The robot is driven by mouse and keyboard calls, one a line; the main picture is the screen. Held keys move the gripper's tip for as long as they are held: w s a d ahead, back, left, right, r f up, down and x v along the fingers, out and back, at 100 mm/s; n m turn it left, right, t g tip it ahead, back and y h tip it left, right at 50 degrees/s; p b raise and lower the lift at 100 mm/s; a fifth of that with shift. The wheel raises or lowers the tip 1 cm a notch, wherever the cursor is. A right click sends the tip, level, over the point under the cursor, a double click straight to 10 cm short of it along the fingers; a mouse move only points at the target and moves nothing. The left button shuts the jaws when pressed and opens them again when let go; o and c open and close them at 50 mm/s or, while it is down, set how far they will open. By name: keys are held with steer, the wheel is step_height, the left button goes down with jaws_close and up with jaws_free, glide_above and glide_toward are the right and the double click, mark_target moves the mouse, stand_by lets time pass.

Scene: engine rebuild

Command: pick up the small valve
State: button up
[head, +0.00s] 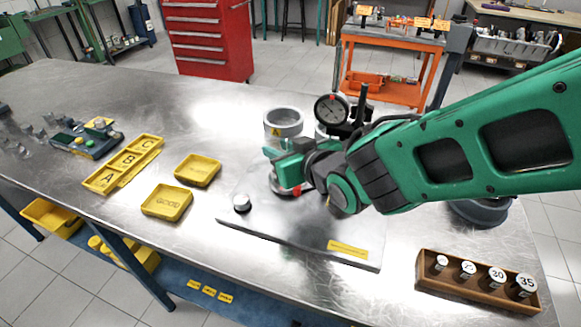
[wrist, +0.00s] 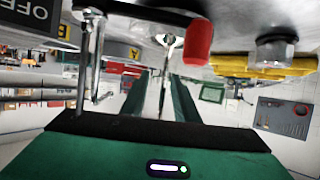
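I cannot make out the small valve with certainty. In the wrist view a thin silver part with a narrow stem (wrist: 169,46) shows beyond the gap between my fingers; it may be the valve, but its shape is unclear. In the head view my gripper (head: 284,168) is low over the bench, beside a metal fixture with a red-tipped part (head: 297,190). My arm and gripper hide part of this fixture.
A dial gauge (head: 331,109) and grey cylinder (head: 284,122) stand close behind my gripper. A grey plate (head: 300,239) with a metal knob (head: 241,202) lies in front. Yellow trays (head: 166,214) lie left; a wooden rack (head: 474,297) sits right.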

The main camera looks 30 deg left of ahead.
jaws_close()
steer(key=shift+r, duration=0.1)
